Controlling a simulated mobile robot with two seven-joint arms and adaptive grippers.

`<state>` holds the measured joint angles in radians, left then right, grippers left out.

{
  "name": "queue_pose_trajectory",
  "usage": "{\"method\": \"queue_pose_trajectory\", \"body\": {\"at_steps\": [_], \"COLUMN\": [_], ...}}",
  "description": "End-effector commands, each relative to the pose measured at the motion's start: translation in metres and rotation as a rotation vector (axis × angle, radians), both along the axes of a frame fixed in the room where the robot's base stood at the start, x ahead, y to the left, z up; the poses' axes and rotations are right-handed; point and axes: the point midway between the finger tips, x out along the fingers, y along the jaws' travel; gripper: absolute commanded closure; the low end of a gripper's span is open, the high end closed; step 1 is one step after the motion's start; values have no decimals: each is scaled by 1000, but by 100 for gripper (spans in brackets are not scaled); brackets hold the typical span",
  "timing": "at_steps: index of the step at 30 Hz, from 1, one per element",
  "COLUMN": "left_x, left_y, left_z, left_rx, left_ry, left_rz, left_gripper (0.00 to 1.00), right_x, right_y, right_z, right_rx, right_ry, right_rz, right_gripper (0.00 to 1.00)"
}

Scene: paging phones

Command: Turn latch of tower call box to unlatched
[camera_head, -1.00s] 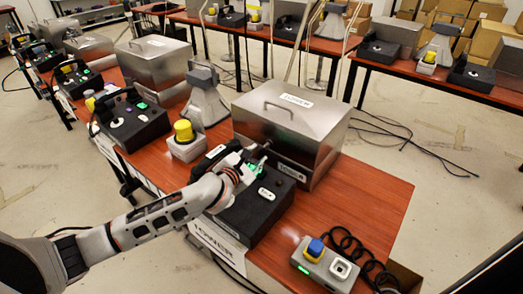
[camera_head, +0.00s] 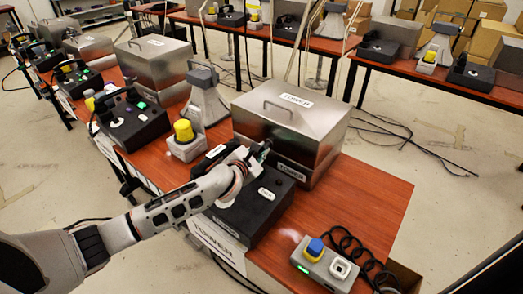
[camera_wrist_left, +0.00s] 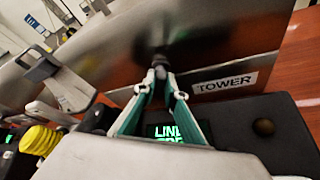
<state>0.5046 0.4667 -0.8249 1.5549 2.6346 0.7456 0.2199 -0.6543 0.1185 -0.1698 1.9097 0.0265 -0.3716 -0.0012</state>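The tower call box (camera_head: 292,125) is a silver metal box with a top handle and TOWER labels, on the near red-brown table. My left gripper (camera_head: 262,152) reaches its front face. In the left wrist view, my left gripper's fingers (camera_wrist_left: 160,76) come together at the small dark latch (camera_wrist_left: 160,57) on the front, left of the TOWER label. The tips look closed around the latch; its exact angle is hard to tell. In the head view the gripper mostly hides the latch. My right gripper is not in view.
A black desk phone (camera_head: 255,208) lies under my left gripper, its green screen (camera_wrist_left: 165,131) partly covered. A yellow-topped beacon (camera_head: 185,140) and grey horn (camera_head: 205,100) stand left.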

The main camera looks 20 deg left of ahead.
Motion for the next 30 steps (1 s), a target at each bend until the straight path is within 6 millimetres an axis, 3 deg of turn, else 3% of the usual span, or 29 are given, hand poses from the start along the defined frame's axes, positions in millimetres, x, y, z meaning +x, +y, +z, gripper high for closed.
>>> {"method": "queue_pose_trajectory", "body": {"at_steps": [11, 30], "left_x": [-1, -2], "left_y": [-1, -4], "left_z": [-2, -6], "left_rx": [67, 472], "left_ry": [-26, -191], "left_rz": [0, 0], "left_gripper": [100, 100], "right_x": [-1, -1], "right_y": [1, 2], "right_z": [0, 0], "right_rx": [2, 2], "right_ry": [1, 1], "right_rz": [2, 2], "right_gripper": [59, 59]}}
